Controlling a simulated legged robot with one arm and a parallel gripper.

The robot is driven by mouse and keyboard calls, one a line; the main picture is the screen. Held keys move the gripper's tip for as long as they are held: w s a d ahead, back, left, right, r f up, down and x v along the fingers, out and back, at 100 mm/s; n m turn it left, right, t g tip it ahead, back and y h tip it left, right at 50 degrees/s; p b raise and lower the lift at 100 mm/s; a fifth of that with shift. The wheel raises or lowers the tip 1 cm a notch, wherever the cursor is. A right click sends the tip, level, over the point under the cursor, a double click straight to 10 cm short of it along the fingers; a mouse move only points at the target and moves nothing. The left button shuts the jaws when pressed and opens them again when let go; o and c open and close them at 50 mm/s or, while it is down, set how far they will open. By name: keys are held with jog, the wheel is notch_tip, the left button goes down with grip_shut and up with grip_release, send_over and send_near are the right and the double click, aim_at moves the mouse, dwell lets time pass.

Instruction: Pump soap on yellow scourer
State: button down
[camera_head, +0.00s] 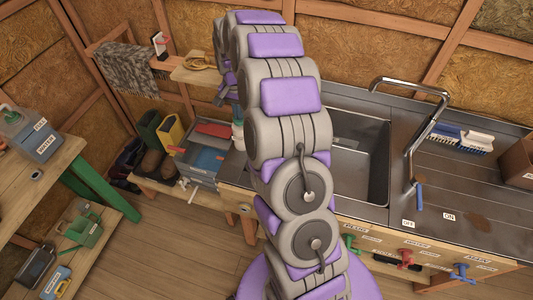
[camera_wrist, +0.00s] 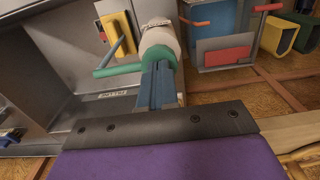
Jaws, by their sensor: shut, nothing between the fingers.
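A soap dispenser (camera_wrist: 163,33) with a pale body and green pump top stands at the sink's edge in the wrist view. Its green spout (camera_wrist: 118,70) points left. A yellow pad (camera_wrist: 119,31), apparently the scourer, is beyond the spout, left of the dispenser. My gripper (camera_wrist: 159,72) has its blue fingers together and empty, with the tips at the green pump top. They overlap it in the picture; I cannot tell whether they touch. In the head view my arm hides the scourer and most of the dispenser.
The metal sink basin (camera_head: 359,160) is right of my arm, with a tall tap (camera_head: 413,135) beside it. Brushes (camera_head: 462,138) lie on the right counter. A grey box (camera_head: 203,160) with a red item is left of the sink. The floor (camera_head: 185,245) at left is clear.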

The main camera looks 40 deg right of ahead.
jog(key=shift+f, duration=0.3)
jog(key=shift+r, duration=0.1)
jog(key=shift+r+p, duration=0.85)
jog(key=shift+r, duration=1.05)
jog(key=shift+r, duration=0.1)
jog(key=shift+r+p, duration=1.3)
jog(key=shift+r, duration=1.6)
